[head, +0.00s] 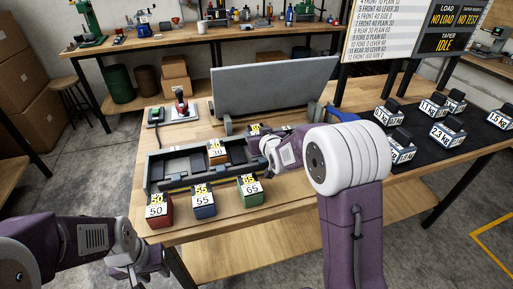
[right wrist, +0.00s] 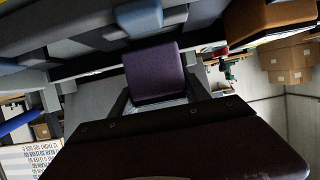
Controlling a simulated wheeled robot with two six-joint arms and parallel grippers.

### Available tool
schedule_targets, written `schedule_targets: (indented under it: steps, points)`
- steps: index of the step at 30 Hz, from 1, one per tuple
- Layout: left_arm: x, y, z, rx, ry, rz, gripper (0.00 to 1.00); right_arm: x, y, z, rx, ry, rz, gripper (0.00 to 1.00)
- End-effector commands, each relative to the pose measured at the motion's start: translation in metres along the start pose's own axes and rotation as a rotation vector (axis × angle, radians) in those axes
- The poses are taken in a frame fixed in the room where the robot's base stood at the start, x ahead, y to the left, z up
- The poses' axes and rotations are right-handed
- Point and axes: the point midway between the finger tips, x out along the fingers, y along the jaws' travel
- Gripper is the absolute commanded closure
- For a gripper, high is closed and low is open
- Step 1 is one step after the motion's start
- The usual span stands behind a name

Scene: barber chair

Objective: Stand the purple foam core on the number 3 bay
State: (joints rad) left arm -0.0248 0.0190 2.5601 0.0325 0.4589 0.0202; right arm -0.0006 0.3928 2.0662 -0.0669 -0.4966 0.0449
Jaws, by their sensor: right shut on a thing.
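The purple foam core (right wrist: 153,72) sits between the two fingers of my right gripper (right wrist: 157,94), which is shut on it. In the head view the purple core (head: 255,129) shows its yellow-labelled top at the right part of the long grey bay fixture (head: 165,184), partly hidden by my right wrist. I cannot tell whether it touches a bay floor. The bay numbers are not readable, so the number 3 bay cannot be picked out. My left gripper (head: 137,274) hangs at the lower left, empty-looking and away from the core; its finger opening is unclear.
An orange block marked 30 (head: 217,152) stands in the fixture. A grey panel (head: 275,88) rises behind. Several weights (head: 447,132) sit on the black mat at right.

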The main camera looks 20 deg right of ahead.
Motion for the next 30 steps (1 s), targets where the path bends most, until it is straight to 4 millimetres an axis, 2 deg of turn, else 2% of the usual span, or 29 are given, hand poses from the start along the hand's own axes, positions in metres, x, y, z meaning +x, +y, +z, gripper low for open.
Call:
schedule_targets:
  steps: [5, 9, 12, 24, 25, 27, 30]
  points:
    - [0.001, 0.000, 0.000, 0.000, 0.000, 0.000, 0.64, 0.004, -0.004, 0.003, 0.000, 0.000, 0.001, 0.88]
    - [0.007, 0.000, 0.001, 0.000, 0.000, 0.000, 0.64, 0.014, -0.004, 0.028, 0.000, -0.003, 0.001, 0.88]
    - [0.009, 0.000, 0.001, 0.000, 0.000, 0.000, 0.64, 0.018, -0.004, 0.037, 0.000, 0.000, 0.001, 0.88]
    - [0.014, 0.000, 0.001, 0.000, 0.000, 0.000, 0.64, 0.020, -0.004, 0.043, 0.001, 0.002, 0.001, 0.88]
    - [0.012, 0.000, 0.001, 0.000, 0.000, 0.000, 0.64, 0.020, -0.004, 0.042, 0.001, 0.001, 0.001, 0.37]
    - [0.012, 0.000, 0.001, 0.000, 0.000, 0.000, 0.64, 0.020, -0.004, 0.041, 0.001, 0.001, 0.001, 0.24]
    - [0.012, 0.000, 0.001, 0.000, 0.000, 0.000, 0.64, 0.020, -0.004, 0.041, 0.001, 0.001, 0.001, 0.24]
